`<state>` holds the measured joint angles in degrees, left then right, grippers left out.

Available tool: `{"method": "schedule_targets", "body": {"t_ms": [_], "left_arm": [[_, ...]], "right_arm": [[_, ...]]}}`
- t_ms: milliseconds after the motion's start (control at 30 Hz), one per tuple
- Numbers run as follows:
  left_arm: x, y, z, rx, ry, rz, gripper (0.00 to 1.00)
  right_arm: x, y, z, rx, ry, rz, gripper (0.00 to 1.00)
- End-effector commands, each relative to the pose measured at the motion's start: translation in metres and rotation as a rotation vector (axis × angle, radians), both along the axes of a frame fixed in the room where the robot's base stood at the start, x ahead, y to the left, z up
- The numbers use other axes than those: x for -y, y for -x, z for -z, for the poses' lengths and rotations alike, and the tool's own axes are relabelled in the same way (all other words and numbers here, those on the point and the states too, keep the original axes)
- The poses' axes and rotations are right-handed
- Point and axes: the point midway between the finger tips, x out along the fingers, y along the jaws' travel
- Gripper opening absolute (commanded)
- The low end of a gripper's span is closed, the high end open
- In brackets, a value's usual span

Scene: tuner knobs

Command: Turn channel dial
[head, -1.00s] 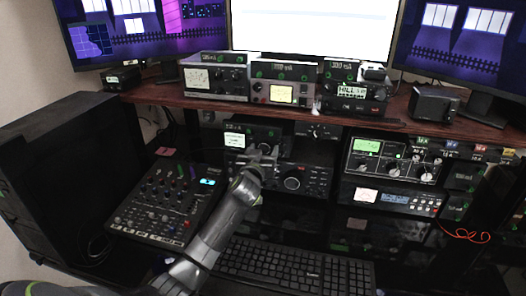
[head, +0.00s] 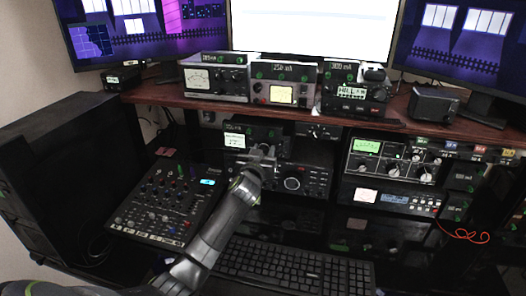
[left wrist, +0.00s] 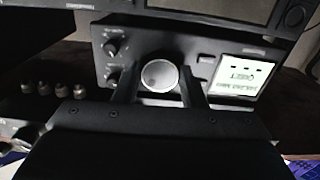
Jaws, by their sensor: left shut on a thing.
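In the head view my left gripper (head: 262,155) reaches the front of the radio and hides the dial. A lit white display (left wrist: 240,76) is beside the dial, and it also shows in the head view (head: 234,141). My right gripper is not in view.
A mixer (head: 168,200) lies left of my arm and a keyboard (head: 292,268) lies below it. Another radio with a large round knob (head: 292,183) is just right of the gripper. The wooden shelf (head: 150,92) overhangs the radios.

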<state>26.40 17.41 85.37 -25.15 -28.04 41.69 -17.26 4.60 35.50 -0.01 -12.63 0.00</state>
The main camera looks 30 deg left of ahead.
Motion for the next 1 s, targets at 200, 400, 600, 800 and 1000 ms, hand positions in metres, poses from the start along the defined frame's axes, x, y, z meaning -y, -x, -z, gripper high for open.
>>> {"method": "schedule_targets", "body": {"t_ms": [200,400,600,800,1000], "left_arm": [[0.0,0.0,-0.001,-0.034,-0.134,0.0,0.15],[0.0,0.0,-0.002,-0.071,-0.291,0.0,0.15],[0.0,0.0,-0.001,-0.107,-0.436,-0.001,0.15],[0.0,0.0,-0.001,-0.131,-0.545,0.0,0.15],[0.0,0.0,0.0,-0.146,-0.604,0.0,0.15]], "right_arm": [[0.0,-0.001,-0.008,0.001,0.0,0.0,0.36],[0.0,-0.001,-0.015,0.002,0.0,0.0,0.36],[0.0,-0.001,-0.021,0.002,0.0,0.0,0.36],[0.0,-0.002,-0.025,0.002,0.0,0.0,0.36],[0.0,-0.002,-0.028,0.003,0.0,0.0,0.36]]}}
